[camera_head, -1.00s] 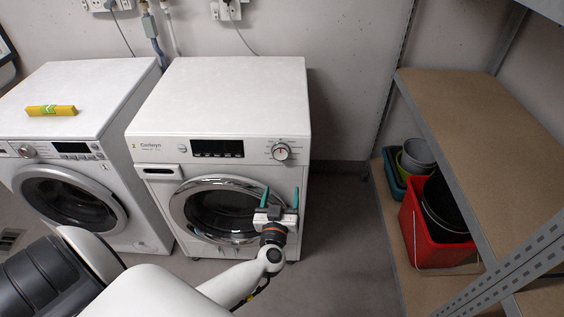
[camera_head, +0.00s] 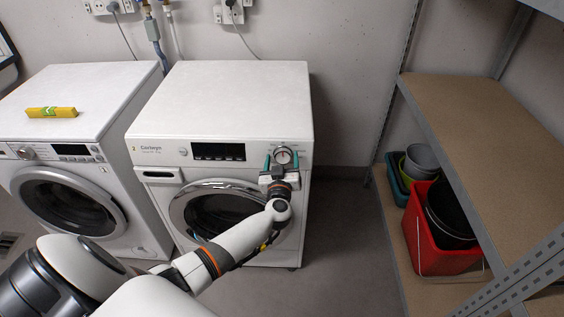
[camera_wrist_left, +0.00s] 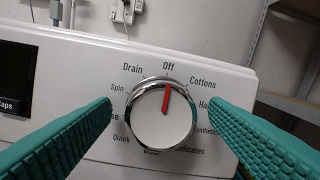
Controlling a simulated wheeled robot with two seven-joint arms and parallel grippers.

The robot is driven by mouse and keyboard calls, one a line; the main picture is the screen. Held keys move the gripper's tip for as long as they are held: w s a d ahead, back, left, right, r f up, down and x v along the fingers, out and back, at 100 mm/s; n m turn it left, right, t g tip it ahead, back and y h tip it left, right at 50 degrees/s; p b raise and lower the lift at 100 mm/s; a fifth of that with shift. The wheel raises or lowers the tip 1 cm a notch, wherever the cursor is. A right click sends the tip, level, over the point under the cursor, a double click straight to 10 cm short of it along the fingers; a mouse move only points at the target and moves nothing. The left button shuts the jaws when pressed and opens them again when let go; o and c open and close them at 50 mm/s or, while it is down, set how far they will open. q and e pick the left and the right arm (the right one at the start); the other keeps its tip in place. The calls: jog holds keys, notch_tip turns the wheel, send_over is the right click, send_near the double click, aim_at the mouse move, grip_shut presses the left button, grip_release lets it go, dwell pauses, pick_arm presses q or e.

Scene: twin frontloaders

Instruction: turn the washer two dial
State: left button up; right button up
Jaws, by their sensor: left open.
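The right-hand washer (camera_head: 223,105), marked with a 2, has a round silver-white dial (camera_head: 283,155) at the right of its front panel. In the left wrist view the dial (camera_wrist_left: 160,122) fills the middle, and its red pointer points almost straight up, at or just right of "Off". My left gripper (camera_head: 282,162) is in front of the panel with its teal fingers open, one on each side of the dial. In the left wrist view the fingers (camera_wrist_left: 160,118) show gaps to the dial on both sides. My right gripper is not in view.
Bare floor lies between washer two and the shelf.

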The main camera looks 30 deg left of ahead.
pick_arm(q)
jog(key=c, duration=1)
jog(key=shift+o, duration=0.2)
jog(key=shift+n, duration=0.4)
jog(key=shift+n+y+p, duration=0.3)
jog(key=shift+n+p, duration=0.3)
jog(key=shift+n, duration=0.5)
jog(key=n+g, duration=0.1)
jog(key=n, duration=0.3)
jog(key=shift+f+y+p, duration=0.1)
jog(key=shift+y+p, duration=0.3)
jog(key=n+g, duration=0.1)
jog(key=n, duration=0.4)
jog(key=shift+y+p, duration=0.3)
jog(key=shift+f+n+g, duration=0.1)
jog(key=shift+n+g, duration=0.2)
jog(key=shift+n, duration=1.8)
